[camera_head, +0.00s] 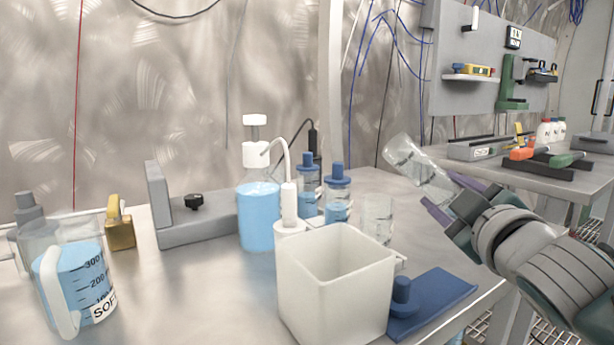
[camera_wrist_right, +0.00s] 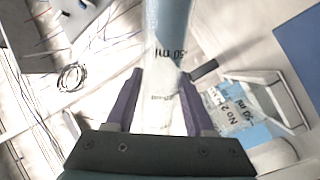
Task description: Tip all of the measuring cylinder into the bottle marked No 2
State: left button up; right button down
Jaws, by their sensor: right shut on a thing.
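My right gripper (camera_head: 447,198) is shut on a clear graduated measuring cylinder (camera_head: 412,163), held tilted above the bench's right edge. In the right wrist view the cylinder (camera_wrist_right: 166,60) runs up between the fingers of the right gripper (camera_wrist_right: 162,90), with ml marks and a bluish upper part. The bottle marked No 2 (camera_wrist_right: 232,103) shows there to the right, apart from the cylinder, with blue behind its lettering. In the head view I cannot tell for sure which vessel is No 2; a clear vessel (camera_head: 377,214) stands below and left of the cylinder. My left gripper is not in view.
A white open bin (camera_head: 335,295) stands in front, beside a blue mat (camera_head: 440,298) with a blue stopper (camera_head: 402,290). A tool table (camera_head: 520,180) stands behind right.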

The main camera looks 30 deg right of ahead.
jog(key=shift+r, duration=0.1)
jog(key=shift+d+r+n+p, duration=0.2)
jog(key=shift+r+n+p, duration=0.05)
jog(key=shift+n+p, duration=0.3)
jog(key=shift+s+d+r+n, duration=0.1)
jog(key=shift+s+d+n, duration=0.1)
jog(key=shift+n, duration=0.45)
jog(key=shift+d+r+n+p, duration=0.1)
jog(key=shift+r+n+p, duration=0.3)
jog(key=shift+n+p, duration=0.25)
jog(key=shift+d+r+n, duration=0.1)
jog(key=shift+r+n, duration=0.05)
jog(key=shift+n, duration=0.4)
